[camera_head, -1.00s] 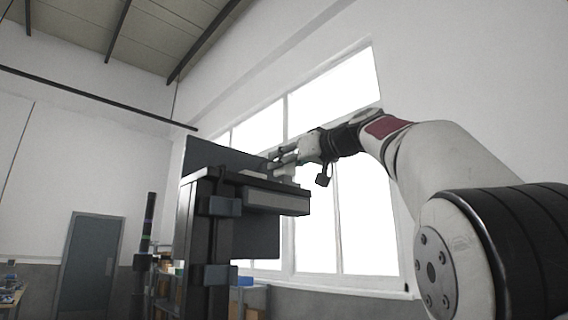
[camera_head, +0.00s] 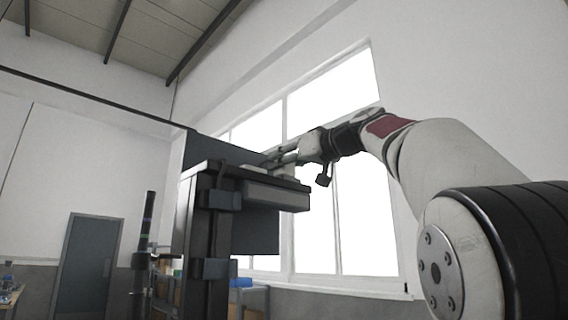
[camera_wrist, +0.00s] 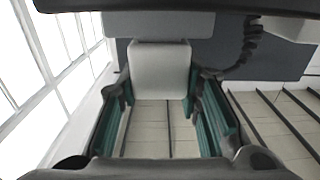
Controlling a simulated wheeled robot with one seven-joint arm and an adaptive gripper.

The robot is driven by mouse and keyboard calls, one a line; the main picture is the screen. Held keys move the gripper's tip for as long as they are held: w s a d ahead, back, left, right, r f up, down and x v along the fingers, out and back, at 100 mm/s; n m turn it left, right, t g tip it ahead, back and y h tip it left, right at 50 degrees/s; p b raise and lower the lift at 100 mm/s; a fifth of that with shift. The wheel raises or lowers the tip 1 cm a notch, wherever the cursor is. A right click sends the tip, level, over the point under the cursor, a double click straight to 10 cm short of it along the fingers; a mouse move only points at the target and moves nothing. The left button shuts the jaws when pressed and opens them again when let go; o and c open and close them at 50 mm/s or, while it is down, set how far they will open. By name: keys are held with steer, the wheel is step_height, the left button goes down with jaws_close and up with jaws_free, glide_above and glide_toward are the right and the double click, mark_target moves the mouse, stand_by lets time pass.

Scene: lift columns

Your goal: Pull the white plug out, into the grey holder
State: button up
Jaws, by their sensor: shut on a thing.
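The white plug (camera_wrist: 160,72) shows in the wrist view as a pale block between the teal-padded fingers of my gripper (camera_wrist: 162,98). My gripper is shut on it, with a finger against each side. In the head view my gripper (camera_head: 285,158) is above the top of a dark column, in front of the window, and the plug is too small to make out clearly there. A grey part (camera_wrist: 158,26) lies just beyond the plug in the wrist view. I cannot tell whether plug and part touch. I cannot surely pick out the grey holder.
The dark column (camera_head: 207,225) carries a shelf with a grey box (camera_head: 275,194) beneath it and a dark panel (camera_head: 262,235) behind. A dark coiled cable (camera_wrist: 247,42) hangs right of the plug. A second thin column (camera_head: 146,225) stands left.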

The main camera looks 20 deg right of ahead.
stand_by(0.3)
steer(key=o, duration=1.8)
steer(key=shift+f, duration=0.1)
steer(key=shift+r+p, duration=3.5)
steer(key=shift+p, duration=1)
